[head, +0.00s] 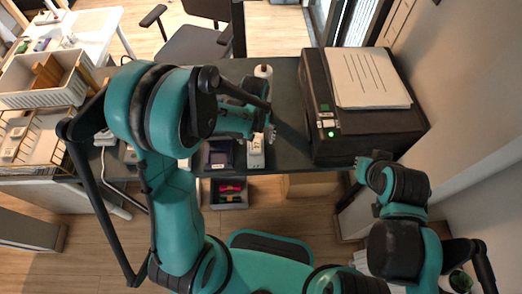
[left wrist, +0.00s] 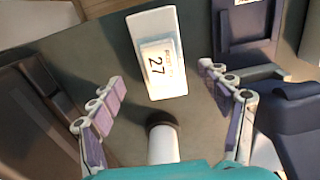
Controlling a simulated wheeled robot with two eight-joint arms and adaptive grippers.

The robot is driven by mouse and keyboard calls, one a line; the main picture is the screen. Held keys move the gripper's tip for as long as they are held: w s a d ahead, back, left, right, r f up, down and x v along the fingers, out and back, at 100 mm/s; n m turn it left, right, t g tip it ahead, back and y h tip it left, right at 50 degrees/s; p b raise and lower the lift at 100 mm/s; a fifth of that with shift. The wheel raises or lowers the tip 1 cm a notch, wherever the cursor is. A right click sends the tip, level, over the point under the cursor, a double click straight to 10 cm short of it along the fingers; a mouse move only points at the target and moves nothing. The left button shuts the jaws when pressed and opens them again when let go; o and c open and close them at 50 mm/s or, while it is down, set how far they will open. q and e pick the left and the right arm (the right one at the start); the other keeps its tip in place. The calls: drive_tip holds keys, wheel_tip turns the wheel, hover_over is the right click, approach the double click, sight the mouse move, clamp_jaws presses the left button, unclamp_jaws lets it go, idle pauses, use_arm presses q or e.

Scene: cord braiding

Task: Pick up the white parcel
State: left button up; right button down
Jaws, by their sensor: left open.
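The white parcel (left wrist: 160,62), with a label reading "27", lies on a white, longer piece on the dark table. In the head view the parcel (head: 256,146) is near the table's front edge, just below my left gripper (head: 262,131). In the left wrist view my left gripper (left wrist: 162,76) is open. Its two fingers stand apart, one on each side, with the parcel beyond and between them and nothing held. My right gripper (head: 374,160) is at the front of the printer, away from the parcel. Its finger opening is too small to make out.
A white cylinder (left wrist: 162,142) stands close to my left palm, between the fingers. A dark blue tray (head: 220,155) is left of the parcel. A black printer (head: 365,120) with paper (head: 368,78) fills the table's right end. A white basket (head: 45,80) is at far left.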

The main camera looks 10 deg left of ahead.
sight(255, 144)
use_arm(q)
wheel_tip(255, 144, down, 7)
drive_tip(key=b, duration=0.2)
drive_tip(key=shift+a+r+b, duration=0.1)
drive_tip(key=shift+r+b, duration=0.1)
drive_tip(key=shift+b, duration=0.1)
drive_tip(key=shift+r, duration=0.1)
drive_tip(key=shift+c, duration=0.9)
drive_tip(key=c, duration=1.1)
